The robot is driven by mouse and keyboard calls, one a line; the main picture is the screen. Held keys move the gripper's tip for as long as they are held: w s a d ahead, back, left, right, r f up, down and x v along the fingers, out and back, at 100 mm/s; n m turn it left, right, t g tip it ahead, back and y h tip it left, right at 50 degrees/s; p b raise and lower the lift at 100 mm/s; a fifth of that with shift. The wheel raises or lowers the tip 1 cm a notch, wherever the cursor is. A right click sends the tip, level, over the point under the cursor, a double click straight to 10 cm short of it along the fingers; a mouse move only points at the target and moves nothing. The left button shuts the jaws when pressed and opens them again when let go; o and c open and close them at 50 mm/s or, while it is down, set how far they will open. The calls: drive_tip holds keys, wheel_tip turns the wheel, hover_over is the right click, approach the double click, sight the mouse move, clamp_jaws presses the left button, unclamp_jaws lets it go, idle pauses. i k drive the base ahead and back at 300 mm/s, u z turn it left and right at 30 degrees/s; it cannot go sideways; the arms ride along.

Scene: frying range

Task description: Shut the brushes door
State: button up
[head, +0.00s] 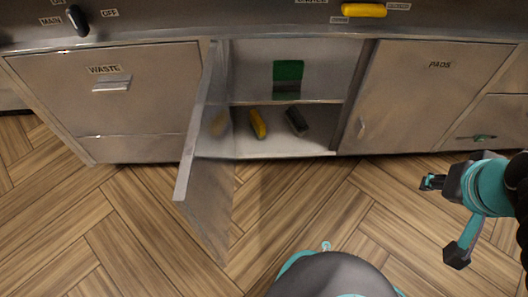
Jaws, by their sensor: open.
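The open door (202,155) stands swung out from the metal cabinet, hinged at the left side of the opening. It shows nearly edge-on and bears no readable label in this view. Inside the open compartment (310,145) lie a yellow-handled item (257,123) and a dark item (297,121) on the floor, with a green item (288,72) above them at the back. My gripper (440,220) is at the right, in front of the pads door. It is open and empty, well apart from the open door.
A shut waste front (140,115) is left of the opening, and a shut pads door (415,100) is right of it. A yellow handle (364,10) and a dark main switch (77,20) are above. Wooden floor (130,220) is clear in front.

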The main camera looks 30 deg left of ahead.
sight(203, 194)
drive_tip(key=z, duration=0.8)
drive_tip(key=k, duration=1.2)
drive_tip(key=u, duration=1.7)
drive_tip(key=i, duration=0.5)
drive_tip(key=u, duration=0.05)
drive_tip(key=k, duration=0.8)
drive_tip(key=u, duration=0.45)
drive_tip(key=i, duration=0.45)
drive_tip(key=z, duration=0.45)
